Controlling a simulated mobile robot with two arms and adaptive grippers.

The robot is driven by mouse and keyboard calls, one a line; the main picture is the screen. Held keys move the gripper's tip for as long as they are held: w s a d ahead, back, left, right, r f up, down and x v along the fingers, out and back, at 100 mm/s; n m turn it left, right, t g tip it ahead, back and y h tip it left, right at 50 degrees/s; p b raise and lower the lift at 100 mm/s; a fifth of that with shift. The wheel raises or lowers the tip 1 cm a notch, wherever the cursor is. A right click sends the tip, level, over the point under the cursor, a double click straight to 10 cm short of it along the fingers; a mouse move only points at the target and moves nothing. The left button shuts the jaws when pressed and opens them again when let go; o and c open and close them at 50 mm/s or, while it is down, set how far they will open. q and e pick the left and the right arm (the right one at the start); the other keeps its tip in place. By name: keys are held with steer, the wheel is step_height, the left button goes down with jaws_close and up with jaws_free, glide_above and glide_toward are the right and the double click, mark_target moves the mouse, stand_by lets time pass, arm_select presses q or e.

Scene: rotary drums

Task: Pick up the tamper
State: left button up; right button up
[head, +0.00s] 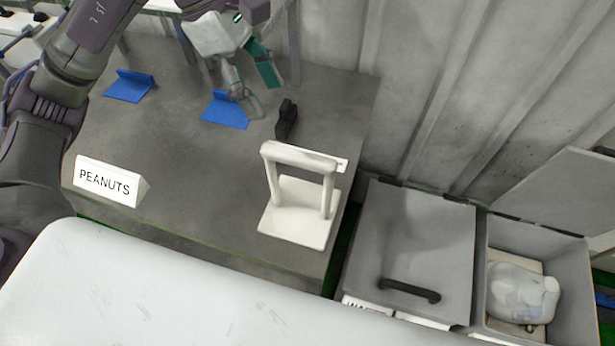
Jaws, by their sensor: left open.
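The tamper (312,228) is white, with a square base plate and an upright U-shaped handle. It stands upright on the right part of the grey table (190,150). My left gripper (252,84) is at the far side of the table, behind and to the left of the tamper and apart from it. It is open, with nothing seen between its fingers. My right gripper is not in view.
A small black object (286,119) stands behind the tamper. Two blue pieces (130,86) (225,112) and a PEANUTS sign (108,181) are on the table. Right of it are a lidded grey bin (415,240) and an open bin (575,270) holding a whitish container (520,292). A corrugated wall stands behind.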

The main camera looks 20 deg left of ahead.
mark_target(297, 154)
arm_select(q)
steer(key=x, duration=0.2)
steer(key=p+x, duration=0.1)
steer(key=x, duration=0.2)
steer(key=s+x, duration=0.1)
steer(key=x, duration=0.1)
steer(key=shift+d+f, duration=0.2)
steer(key=shift+f, duration=0.1)
steer(key=shift+w+f, duration=0.1)
steer(key=shift+f, duration=0.15)
steer(key=p+x, duration=0.3)
steer(key=x, duration=0.2)
steer(key=shift+d+r, duration=0.1)
steer(key=shift+d, duration=0.05)
steer(key=shift+f+b, duration=0.45)
steer(key=shift+b, duration=0.2)
jaws_close()
